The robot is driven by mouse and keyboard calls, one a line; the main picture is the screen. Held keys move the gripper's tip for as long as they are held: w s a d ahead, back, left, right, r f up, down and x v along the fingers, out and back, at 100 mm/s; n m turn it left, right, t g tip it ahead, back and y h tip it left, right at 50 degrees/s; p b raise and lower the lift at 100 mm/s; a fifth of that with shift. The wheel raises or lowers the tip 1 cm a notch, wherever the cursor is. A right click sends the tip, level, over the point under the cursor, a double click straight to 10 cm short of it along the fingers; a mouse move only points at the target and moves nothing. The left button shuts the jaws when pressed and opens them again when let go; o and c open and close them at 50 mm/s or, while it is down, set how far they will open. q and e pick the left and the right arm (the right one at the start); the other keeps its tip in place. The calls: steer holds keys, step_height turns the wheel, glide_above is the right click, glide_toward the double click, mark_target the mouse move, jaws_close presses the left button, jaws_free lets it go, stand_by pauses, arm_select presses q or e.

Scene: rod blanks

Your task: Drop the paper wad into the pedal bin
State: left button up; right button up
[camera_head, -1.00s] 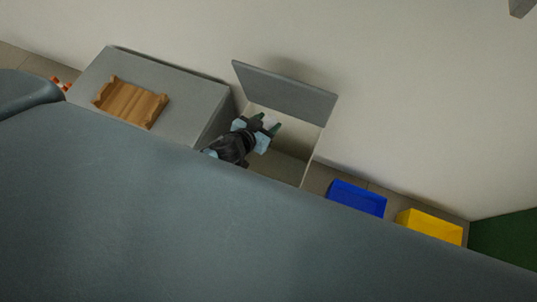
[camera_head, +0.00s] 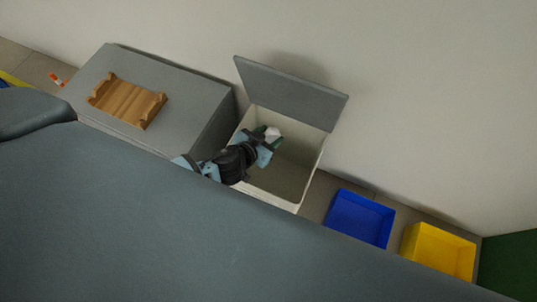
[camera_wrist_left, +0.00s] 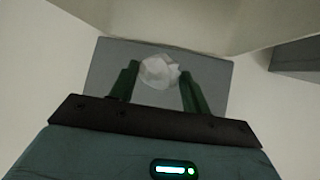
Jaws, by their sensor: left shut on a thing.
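The pedal bin (camera_head: 311,160) is a pale box with its grey lid (camera_head: 290,93) swung up against the wall. My left gripper (camera_head: 269,136) is over the bin's open mouth, near its left side. It is shut on the white crumpled paper wad (camera_head: 272,132). In the left wrist view the wad (camera_wrist_left: 158,71) sits between the two green fingers of the gripper (camera_wrist_left: 160,80), with the grey lid behind it. My right gripper is not in view.
A grey cabinet (camera_head: 190,92) with a wooden rack (camera_head: 128,101) on top stands left of the bin. A blue bin (camera_head: 360,215) and a yellow bin (camera_head: 440,250) stand to the right. A wall rises behind.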

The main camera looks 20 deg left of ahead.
arm_select(q)
steer(key=o, duration=1)
steer(key=shift+s, duration=0.1)
steer(key=p+v, duration=0.1)
steer(key=v, duration=0.6)
steer(key=shift+s+r+p, duration=0.2)
steer(key=shift+s+p, duration=0.1)
steer(key=shift+p, duration=0.1)
steer(key=shift+a, duration=0.1)
